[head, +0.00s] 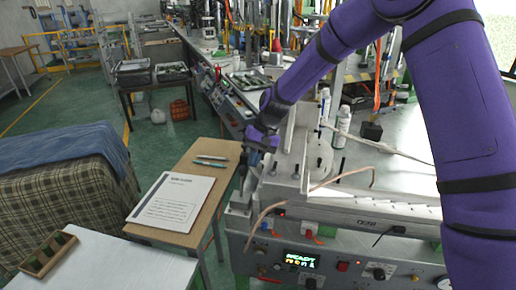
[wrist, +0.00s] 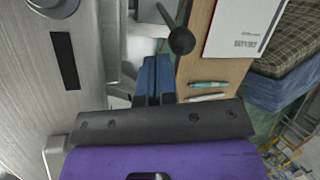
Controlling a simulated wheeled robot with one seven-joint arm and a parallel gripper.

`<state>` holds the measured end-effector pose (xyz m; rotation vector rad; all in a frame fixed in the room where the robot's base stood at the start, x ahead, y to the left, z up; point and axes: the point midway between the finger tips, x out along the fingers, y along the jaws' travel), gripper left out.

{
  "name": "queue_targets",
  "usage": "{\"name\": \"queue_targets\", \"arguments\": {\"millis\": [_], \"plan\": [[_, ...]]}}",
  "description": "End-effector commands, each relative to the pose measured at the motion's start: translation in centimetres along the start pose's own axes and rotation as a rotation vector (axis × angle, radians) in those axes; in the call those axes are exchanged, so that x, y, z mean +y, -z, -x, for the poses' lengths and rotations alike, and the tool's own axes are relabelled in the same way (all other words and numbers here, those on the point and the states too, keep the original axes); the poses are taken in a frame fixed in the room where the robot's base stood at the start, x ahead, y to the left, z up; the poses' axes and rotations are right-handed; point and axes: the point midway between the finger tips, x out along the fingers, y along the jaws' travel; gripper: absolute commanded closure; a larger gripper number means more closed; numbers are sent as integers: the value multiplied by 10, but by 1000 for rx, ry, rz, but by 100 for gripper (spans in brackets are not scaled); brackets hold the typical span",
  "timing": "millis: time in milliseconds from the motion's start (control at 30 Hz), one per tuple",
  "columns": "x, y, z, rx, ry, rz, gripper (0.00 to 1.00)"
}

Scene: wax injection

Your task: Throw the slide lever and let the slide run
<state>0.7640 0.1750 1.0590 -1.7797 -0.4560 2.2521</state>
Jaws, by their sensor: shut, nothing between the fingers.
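In the wrist view a lever with a round black knob (wrist: 181,40) on a thin dark rod stands just beyond my fingertips, to their upper right. I take it to be the slide lever. My gripper (wrist: 153,62) is shut and empty, its blue fingers together, apart from the knob in the picture. In the head view my gripper (head: 262,140) is over the left end of the machine (head: 340,212), near the small wooden table. The lever is hard to make out there behind my gripper. The slide itself I cannot single out with certainty.
A green-lit READY display (head: 298,260) is on the machine's front panel. A wooden table (head: 190,238) at left holds a printed sheet (head: 172,200) and pens (head: 210,160). A thin copper-coloured tube (head: 262,218) curves over the machine's front. White bottles (head: 342,125) stand behind.

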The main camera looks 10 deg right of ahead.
Motion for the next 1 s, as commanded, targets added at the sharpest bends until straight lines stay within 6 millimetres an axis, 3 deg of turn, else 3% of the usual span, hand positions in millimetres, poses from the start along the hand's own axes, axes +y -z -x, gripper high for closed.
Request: {"name": "queue_targets", "arguments": {"millis": [200, 1000], "plan": [[0, 0, -11, -1, 0, 0, 100], [-4, -8, -10, 65, -32, 21, 100]]}}
